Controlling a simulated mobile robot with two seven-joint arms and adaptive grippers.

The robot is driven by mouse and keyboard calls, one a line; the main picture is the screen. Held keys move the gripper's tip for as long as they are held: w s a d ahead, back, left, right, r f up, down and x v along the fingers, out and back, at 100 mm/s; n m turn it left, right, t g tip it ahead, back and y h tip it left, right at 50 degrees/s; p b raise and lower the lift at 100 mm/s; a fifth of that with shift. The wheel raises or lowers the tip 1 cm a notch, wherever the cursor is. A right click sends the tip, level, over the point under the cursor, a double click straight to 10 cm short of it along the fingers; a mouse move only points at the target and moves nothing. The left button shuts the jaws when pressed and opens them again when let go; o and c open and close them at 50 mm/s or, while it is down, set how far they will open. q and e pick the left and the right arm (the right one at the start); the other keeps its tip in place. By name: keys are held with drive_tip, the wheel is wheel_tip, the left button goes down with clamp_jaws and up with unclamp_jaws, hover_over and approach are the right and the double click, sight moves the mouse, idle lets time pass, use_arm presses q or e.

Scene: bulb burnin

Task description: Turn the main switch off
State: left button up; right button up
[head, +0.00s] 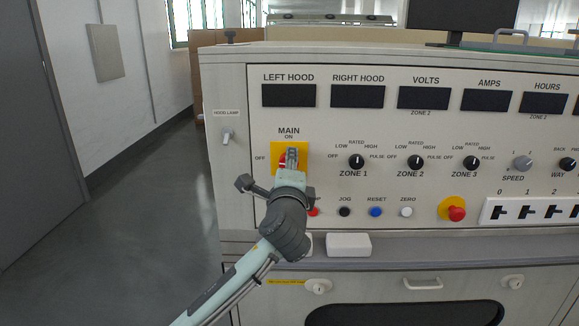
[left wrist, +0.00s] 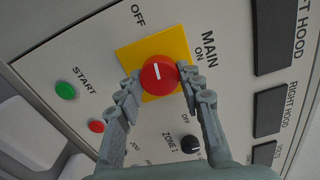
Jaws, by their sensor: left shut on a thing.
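The main switch is a round red knob (left wrist: 158,74) on a yellow square plate (left wrist: 128,54), with OFF and ON printed beside it. The white line on the knob lies along the direction of the OFF label. In the head view the yellow plate (head: 275,149) is at the panel's left, and my gripper hides most of the knob. My left gripper (head: 291,158) is shut on the knob, one finger on each side, as the left wrist view also shows (left wrist: 159,80). My right gripper is not in view.
Zone knobs (head: 356,162) sit right of the main switch. Small buttons, such as the blue RESET (head: 376,211), run below, with a red emergency button (head: 456,213) further right. The display windows (head: 289,96) above are dark. Open floor (head: 130,220) lies left of the cabinet.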

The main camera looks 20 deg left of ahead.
use_arm(q)
drive_tip(key=shift+n, duration=1)
drive_tip(key=o, duration=1.2)
drive_tip(key=shift+c, duration=0.2)
drive_tip(key=v, duration=1.2)
